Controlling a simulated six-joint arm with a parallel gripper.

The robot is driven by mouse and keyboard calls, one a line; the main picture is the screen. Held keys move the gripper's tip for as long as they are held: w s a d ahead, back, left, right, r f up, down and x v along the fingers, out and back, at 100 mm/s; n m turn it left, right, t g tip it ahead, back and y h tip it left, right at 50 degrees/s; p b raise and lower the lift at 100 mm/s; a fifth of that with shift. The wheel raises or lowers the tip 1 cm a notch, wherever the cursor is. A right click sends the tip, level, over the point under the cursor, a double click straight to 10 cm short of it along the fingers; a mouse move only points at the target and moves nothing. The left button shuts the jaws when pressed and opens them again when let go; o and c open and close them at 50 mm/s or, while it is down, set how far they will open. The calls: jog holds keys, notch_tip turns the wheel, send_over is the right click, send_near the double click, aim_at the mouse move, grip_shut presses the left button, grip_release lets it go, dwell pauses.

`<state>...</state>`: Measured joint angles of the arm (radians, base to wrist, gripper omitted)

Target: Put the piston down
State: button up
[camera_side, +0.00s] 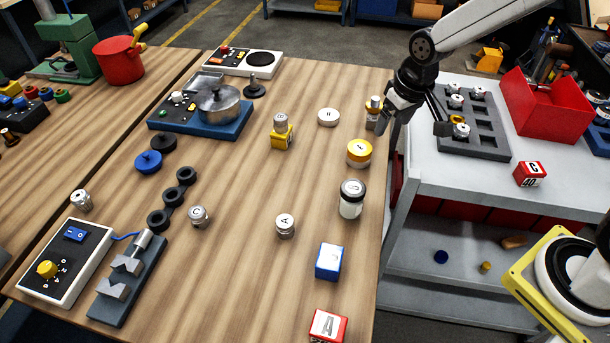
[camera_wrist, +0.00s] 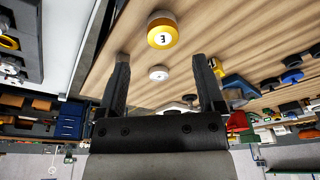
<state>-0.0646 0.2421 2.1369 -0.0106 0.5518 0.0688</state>
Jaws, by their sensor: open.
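My gripper (camera_side: 412,124) is above the right edge of the wooden table, near the grey tray on the cart. Its fingers are spread with nothing between them; they also show open in the wrist view (camera_wrist: 163,85). I cannot tell for sure which thing is the piston. Small silver cylinders marked A (camera_side: 286,224) and C (camera_side: 198,215) stand on the table, apart from my gripper. Another silver piece (camera_side: 374,104) stands close behind a finger, partly hidden. Several silver pieces sit in the grey tray (camera_side: 494,149).
A yellow-topped cylinder (camera_side: 359,152) stands near the table's right edge; it also shows in the wrist view (camera_wrist: 162,32). A white disc (camera_side: 328,117), a jar (camera_side: 351,198) and a blue block (camera_side: 329,261) stand nearby. A red bin (camera_side: 545,115) is on the cart. The table's middle has bare wood.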

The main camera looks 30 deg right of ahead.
jog(key=s+d+f, duration=0.1)
jog(key=s, duration=0.5)
jog(key=s+d+f, duration=0.1)
jog(key=s, duration=0.4)
jog(key=shift+s+d+f, duration=0.25)
jog(key=shift+s+f, duration=0.05)
jog(key=shift+s, duration=0.05)
